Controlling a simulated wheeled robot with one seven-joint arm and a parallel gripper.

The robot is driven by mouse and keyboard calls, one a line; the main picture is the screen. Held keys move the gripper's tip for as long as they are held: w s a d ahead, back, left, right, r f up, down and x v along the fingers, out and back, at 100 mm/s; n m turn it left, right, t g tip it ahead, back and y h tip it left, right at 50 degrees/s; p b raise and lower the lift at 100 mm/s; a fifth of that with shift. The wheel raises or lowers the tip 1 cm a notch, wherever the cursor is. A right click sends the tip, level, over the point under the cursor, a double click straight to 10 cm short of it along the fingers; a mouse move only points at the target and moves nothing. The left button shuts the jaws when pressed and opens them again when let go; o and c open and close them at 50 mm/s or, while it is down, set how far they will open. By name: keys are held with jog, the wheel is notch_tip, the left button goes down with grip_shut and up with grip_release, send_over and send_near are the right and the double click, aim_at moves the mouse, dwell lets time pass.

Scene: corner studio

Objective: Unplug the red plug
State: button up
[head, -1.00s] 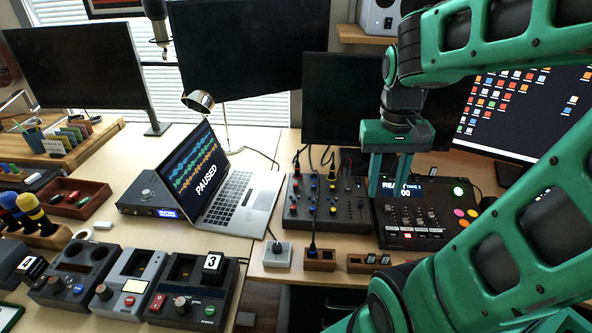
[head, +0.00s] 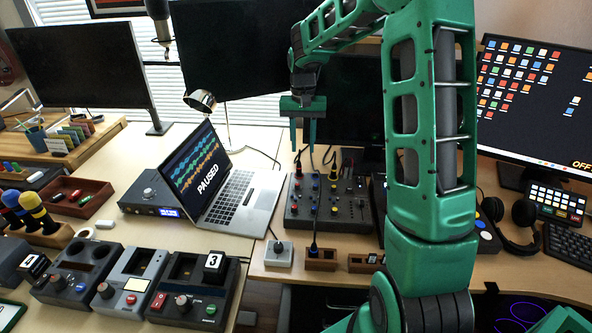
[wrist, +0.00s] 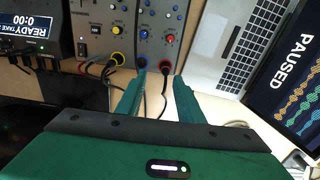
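The mixer (head: 328,207) lies on the desk with black cables at its back edge. In the wrist view its edge (wrist: 100,45) has a red-ringed socket (wrist: 82,67), with a dark plug and cable seated at it. My gripper (head: 302,143) is open and empty, pointing down above the mixer's back left area.
The open laptop (head: 245,195) stands left of the mixer. The recorder (wrist: 32,28) lies on its other side, mostly hidden behind my arm in the head view. Dark monitors (head: 345,90) stand behind. Several small boxes (head: 200,285) line the front left, and headphones (head: 525,217) lie at right.

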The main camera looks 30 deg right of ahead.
aim_at(299, 166)
jog(key=shift+w+a+f, duration=0.15)
jog(key=shift+w+f, duration=0.1)
jog(key=shift+w, duration=0.2)
jog(key=shift+w+a+f, duration=0.1)
jog(key=shift+w+f, duration=0.1)
jog(key=shift+w, duration=0.25)
jog(key=shift+f, duration=4.5)
jog(key=shift+s+d, duration=0.1)
jog(key=shift+c, duration=0.3)
grip_shut()
jog(key=shift+r, duration=0.2)
jog(key=shift+r, duration=2.8)
